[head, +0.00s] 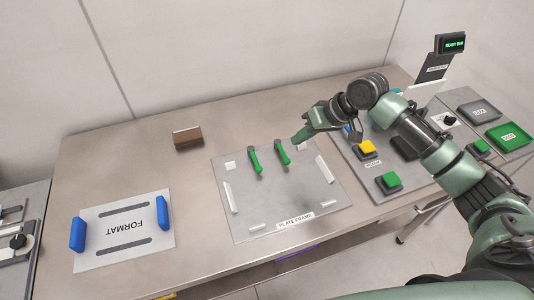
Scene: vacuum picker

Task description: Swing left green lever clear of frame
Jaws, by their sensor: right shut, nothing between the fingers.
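The plate frame (300,190) is a grey plate lying on the table, with white corner and edge stops and a "PLATE FRAME" label at its front. Two green levers stand near its back edge. The left green lever (256,162) points toward the front of the plate. The right green lever (284,155) lies beside it at a similar angle. My right gripper (298,140) is shut and empty, a little to the right of the right lever and apart from the left lever. My left gripper is not in view.
A brown block (188,138) sits at the back. A "FORMAT" plate (125,245) with blue handles lies at the left. A panel with a yellow button (366,147) and green button (389,181) is at the right. Table between the plates is clear.

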